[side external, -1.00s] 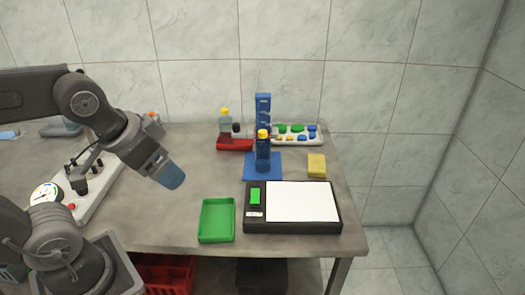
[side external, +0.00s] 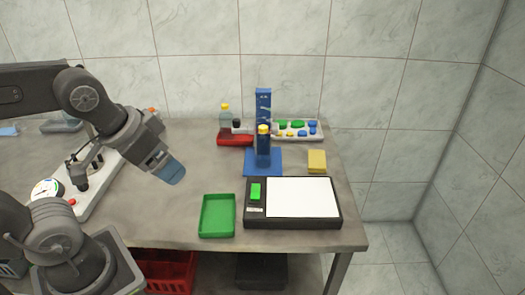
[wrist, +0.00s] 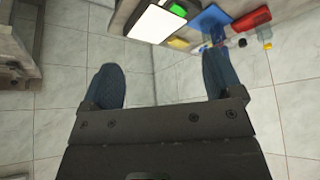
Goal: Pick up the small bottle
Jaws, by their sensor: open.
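A small clear bottle (side external: 225,120) with a yellow cap stands upright at a red holder (side external: 235,140) at the back of the table. A small black-capped item (side external: 237,125) is beside it; its body is hard to make out. In the wrist view, the bottle (wrist: 264,33) and red holder (wrist: 250,20) are small at the top right. A blue dispenser (side external: 263,108) has a yellow-topped piece (side external: 263,143) in front. My gripper (side external: 170,170) hangs above the table, left of these things and apart from them. Its blue-padded fingers (wrist: 160,82) are open and empty.
A green tray (side external: 217,230) and a black device with a white plate (side external: 302,197) are at the front. A yellow block (side external: 316,160) and a white tray of coloured caps (side external: 297,138) lie at the right. Bare table lies between my gripper and the red holder.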

